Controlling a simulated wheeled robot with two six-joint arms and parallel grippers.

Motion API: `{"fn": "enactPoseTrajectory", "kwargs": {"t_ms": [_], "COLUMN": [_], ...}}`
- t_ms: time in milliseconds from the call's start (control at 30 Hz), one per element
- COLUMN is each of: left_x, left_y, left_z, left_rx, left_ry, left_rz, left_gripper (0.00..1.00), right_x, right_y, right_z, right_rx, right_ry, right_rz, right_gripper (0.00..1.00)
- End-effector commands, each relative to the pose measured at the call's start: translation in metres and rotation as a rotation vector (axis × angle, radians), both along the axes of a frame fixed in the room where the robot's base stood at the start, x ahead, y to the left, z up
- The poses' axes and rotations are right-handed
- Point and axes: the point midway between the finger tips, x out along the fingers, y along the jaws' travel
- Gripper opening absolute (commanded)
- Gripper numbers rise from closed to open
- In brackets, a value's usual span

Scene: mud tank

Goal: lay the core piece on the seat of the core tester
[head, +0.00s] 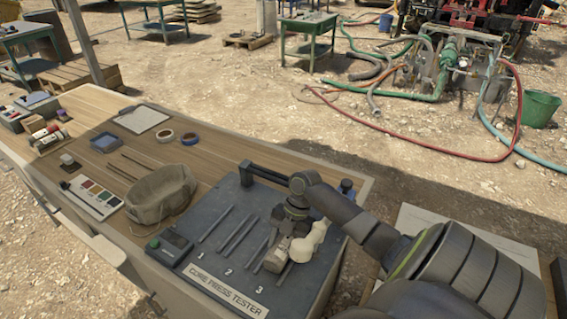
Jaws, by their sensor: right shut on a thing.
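The core press tester (222,268) is a dark grey slab at the table's right end, with a name plate on its front edge. Its top has several slanted dark bars or grooves above the numbers 1, 2 and 3. My right gripper (290,248) is low over the right part of the tester, near number 3, and is shut on a pale piece that I take for the core piece. The fingers are pale too, so the piece's outline is hard to separate, and the hand hides part of it. Contact with the tester cannot be told. My left gripper is not in view.
A dark bar handle (265,173) rises at the tester's back, close to my right wrist. A canvas bag (161,193) stands left of the tester.

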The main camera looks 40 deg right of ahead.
Motion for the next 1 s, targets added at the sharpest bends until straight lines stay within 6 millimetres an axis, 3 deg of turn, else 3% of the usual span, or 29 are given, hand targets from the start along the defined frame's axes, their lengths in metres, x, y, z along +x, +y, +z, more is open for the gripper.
{"fn": "enactPoseTrajectory", "kwargs": {"t_ms": [800,833,1000], "left_x": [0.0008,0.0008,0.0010], "left_y": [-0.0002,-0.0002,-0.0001], "left_z": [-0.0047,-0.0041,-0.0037], "left_rx": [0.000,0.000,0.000], "left_ry": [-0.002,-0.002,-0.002], "left_rz": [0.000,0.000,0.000], "left_gripper": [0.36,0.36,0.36], "right_x": [0.0001,0.0001,-0.0001], "right_y": [0.0011,0.0011,0.0010], "right_z": [-0.0067,-0.0059,-0.0058], "right_rx": [0.001,0.001,0.000], "right_ry": [-0.003,-0.003,-0.001], "right_rz": [0.001,0.001,0.001], "right_gripper": [0.00,0.52,0.74]}}
